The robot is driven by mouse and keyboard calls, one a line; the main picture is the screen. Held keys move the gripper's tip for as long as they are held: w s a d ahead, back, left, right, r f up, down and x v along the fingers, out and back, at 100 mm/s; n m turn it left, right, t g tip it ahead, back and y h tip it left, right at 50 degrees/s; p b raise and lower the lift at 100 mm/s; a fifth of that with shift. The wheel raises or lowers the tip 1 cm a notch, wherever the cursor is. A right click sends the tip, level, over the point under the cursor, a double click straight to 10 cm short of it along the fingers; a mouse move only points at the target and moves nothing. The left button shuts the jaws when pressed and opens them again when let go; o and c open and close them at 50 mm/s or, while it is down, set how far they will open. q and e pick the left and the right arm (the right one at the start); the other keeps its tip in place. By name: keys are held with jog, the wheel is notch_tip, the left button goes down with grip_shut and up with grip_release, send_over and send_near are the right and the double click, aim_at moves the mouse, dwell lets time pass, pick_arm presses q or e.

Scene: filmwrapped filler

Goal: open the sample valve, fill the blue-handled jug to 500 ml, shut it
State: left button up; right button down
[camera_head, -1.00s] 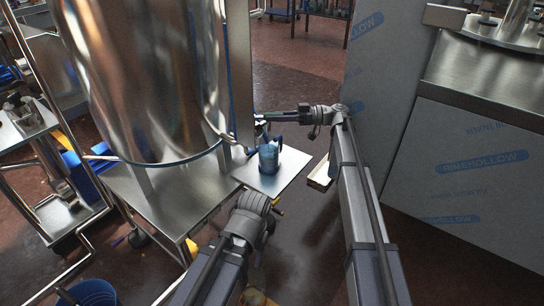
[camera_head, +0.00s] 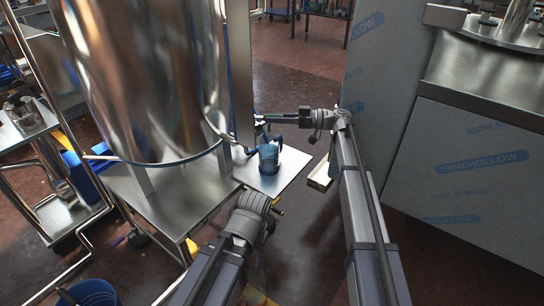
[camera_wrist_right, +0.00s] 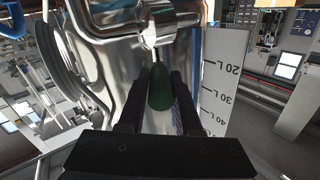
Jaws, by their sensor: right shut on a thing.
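The jug (camera_head: 269,156) stands upright on a flat metal plate (camera_head: 291,174) at the foot of the big steel tank (camera_head: 150,75). It looks blue-tinted and its level is too small to read. My right gripper (camera_head: 262,118) is at the tank's side, above and behind the jug. The right wrist view shows its two dark fingers (camera_wrist_right: 158,92) shut on a dark green valve handle (camera_wrist_right: 160,90) below a steel fitting. My left gripper (camera_head: 262,204) is in front of the plate, apart from the jug; its fingers are hidden by its wrist.
A white scale strip (camera_wrist_right: 222,80) with litre marks runs up the tank in the right wrist view. A film-wrapped panel (camera_head: 385,85) and cabinet (camera_head: 465,180) stand on the right. A steel cart (camera_head: 50,150) is at the left, and a blue bucket (camera_head: 90,292) is at lower left.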

jog(key=shift+s+a+m+t+h, duration=0.2)
jog(key=shift+s+m+t+h, duration=0.4)
jog(key=shift+m+t, duration=0.7)
jog(key=shift+s+a+m+t+h, duration=0.15)
jog(key=shift+s+m+t+h, duration=0.45)
jog(key=shift+t, duration=1.1)
jog(key=shift+s+a+m+t+h, duration=0.25)
jog(key=shift+s+m+t, duration=0.6)
jog(key=shift+m+t, duration=0.55)
jog(key=shift+t+h, duration=0.25)
jog(key=shift+t, duration=0.15)
jog(key=shift+d, duration=0.1)
jog(key=c, duration=1)
grip_release()
jog(key=shift+o, duration=0.7)
jog(key=shift+d+r, duration=0.15)
jog(key=shift+d, duration=0.05)
jog(key=shift+o, duration=1.2)
jog(key=shift+w+a, duration=0.15)
jog(key=v, duration=0.9)
